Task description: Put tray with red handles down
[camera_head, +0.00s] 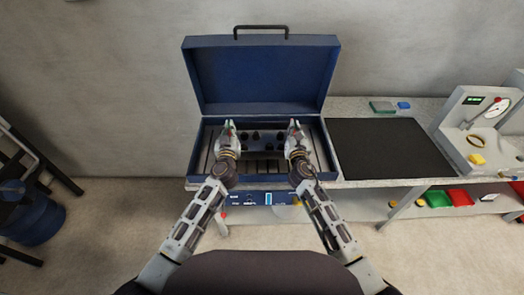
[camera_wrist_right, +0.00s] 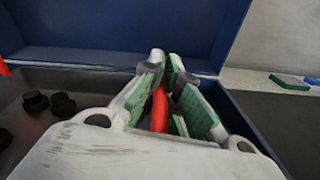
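A grey tray (camera_head: 262,154) with several dark round parts (camera_head: 268,135) is over the inside of an open blue case (camera_head: 262,75); I cannot tell whether it rests on the case floor. My right gripper (camera_head: 295,127) is at the tray's right end. In the right wrist view, the red handle (camera_wrist_right: 160,108) stands between its green-padded fingers (camera_wrist_right: 167,92), which close around it. My left gripper (camera_head: 229,128) is at the tray's left end, with a bit of red at its fingertips. Its grip is too small to make out.
The case's lid stands open behind the tray. A dark mat (camera_head: 378,147) lies clear on the bench to the right. A grey gauge device (camera_head: 482,130) stands further right, and green (camera_head: 382,106) and blue (camera_head: 404,105) pieces lie behind the mat.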

